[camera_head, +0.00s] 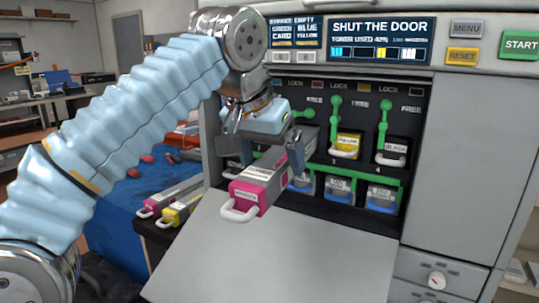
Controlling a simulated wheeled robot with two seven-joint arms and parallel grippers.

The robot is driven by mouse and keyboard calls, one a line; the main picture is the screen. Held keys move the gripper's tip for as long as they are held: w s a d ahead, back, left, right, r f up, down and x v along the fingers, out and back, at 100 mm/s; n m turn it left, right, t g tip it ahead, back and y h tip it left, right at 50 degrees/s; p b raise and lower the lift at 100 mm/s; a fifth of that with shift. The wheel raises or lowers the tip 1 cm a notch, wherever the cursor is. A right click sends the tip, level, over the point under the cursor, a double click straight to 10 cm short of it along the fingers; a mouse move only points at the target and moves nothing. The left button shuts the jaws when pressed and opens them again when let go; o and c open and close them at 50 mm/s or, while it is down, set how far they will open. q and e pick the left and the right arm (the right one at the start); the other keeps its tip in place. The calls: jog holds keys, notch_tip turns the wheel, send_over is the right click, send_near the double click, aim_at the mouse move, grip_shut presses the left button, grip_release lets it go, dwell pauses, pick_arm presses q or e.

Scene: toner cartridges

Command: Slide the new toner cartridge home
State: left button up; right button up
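A magenta toner cartridge (262,184) with a grey body and a white front handle sticks out toward me in front of the open printer bay (318,176). My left gripper (264,150) is over the cartridge from above, with a finger on each side, and appears shut on it. The cartridge's far end is hidden behind the gripper, so I cannot tell how deep it is in a slot. A yellow cartridge (346,146) and a black cartridge (392,151) sit in slots to the right. Green levers (384,122) stand above the slots. My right gripper is out of view.
The grey printer door (275,255) hangs open below the bay. Blue-based containers (381,198) fill the lower row. Spare magenta (168,197) and yellow (178,212) cartridges lie to the left. The screen (377,40) reads "SHUT THE DOOR".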

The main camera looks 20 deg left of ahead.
aim_at(260, 171)
pick_arm(q)
jog(key=shift+s+f, duration=0.1)
jog(key=shift+s+a+b, duration=0.15)
jog(key=shift+s+b, duration=0.2)
jog(key=shift+s, duration=1.55)
jog(key=shift+p+v, duration=0.35)
jog(key=shift+v, duration=3.75)
jog(key=shift+c, duration=0.2)
